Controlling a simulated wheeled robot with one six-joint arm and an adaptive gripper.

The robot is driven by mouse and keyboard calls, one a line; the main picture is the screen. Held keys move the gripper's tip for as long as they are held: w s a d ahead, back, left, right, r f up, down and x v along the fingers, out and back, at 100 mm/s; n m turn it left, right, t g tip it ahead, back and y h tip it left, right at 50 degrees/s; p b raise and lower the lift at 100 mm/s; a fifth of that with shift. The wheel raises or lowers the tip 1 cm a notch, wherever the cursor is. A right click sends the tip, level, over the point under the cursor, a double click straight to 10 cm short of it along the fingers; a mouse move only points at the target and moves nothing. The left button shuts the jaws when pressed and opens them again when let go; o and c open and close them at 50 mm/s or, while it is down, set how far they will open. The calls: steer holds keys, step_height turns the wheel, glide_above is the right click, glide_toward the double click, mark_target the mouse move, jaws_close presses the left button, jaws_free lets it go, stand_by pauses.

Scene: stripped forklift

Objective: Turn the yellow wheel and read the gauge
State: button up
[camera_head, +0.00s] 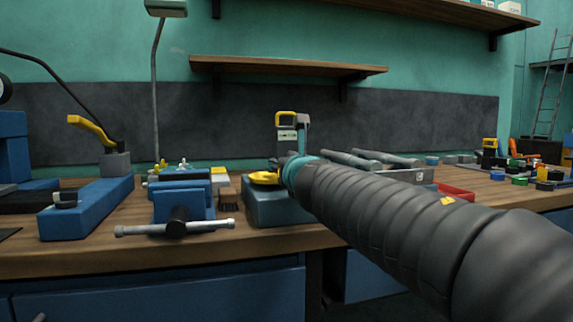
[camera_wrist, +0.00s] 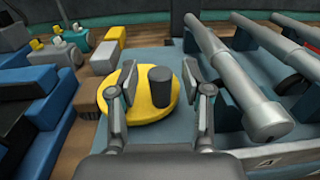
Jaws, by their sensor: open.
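The yellow wheel (camera_wrist: 144,104) is a flat disc with a dark upright cylindrical knob (camera_wrist: 160,87) on it. It sits on a blue-grey block, and its left part shows in the head view (camera_head: 264,178). My gripper (camera_wrist: 159,82) is open over the wheel in the wrist view, with one finger on each side of the knob. I cannot tell whether the fingers touch it. In the head view my arm and gripper (camera_head: 292,172) hide part of the wheel. A round pale dial (camera_head: 5,88) is cut off at the left edge; no reading is legible.
Grey cylinders (camera_wrist: 235,80) lie close to the right of my gripper. A red tray (camera_head: 456,191) lies to the right. A shelf (camera_head: 285,66) hangs above.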

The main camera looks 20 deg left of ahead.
steer(key=v, duration=1.1)
steer(key=shift+s+d, duration=0.2)
steer(key=shift+s, duration=0.1)
steer(key=s+d+f+m+g+h, duration=0.15)
steer(key=d+f+m+h, duration=0.25)
steer(key=d+f+m, duration=0.6)
steer(key=d+f+m+g+h, duration=0.3)
steer(key=f+m, duration=0.4)
steer(key=m, duration=0.6)
steer(key=s+d+f+m+g+p, duration=0.1)
steer(key=s+d+f+m+g, duration=0.1)
steer(key=s+d+f+m, duration=0.5)
steer(key=s+d+f+m+g+h+p, duration=0.1)
steer(key=s+d+f+m+g, duration=0.2)
steer(key=s+d+f+m, duration=0.4)
steer(key=shift+s+d+f+m+g+p, duration=0.35)
steer(key=shift+s+d+m, duration=0.8)
steer(key=shift+s+m, duration=1.6)
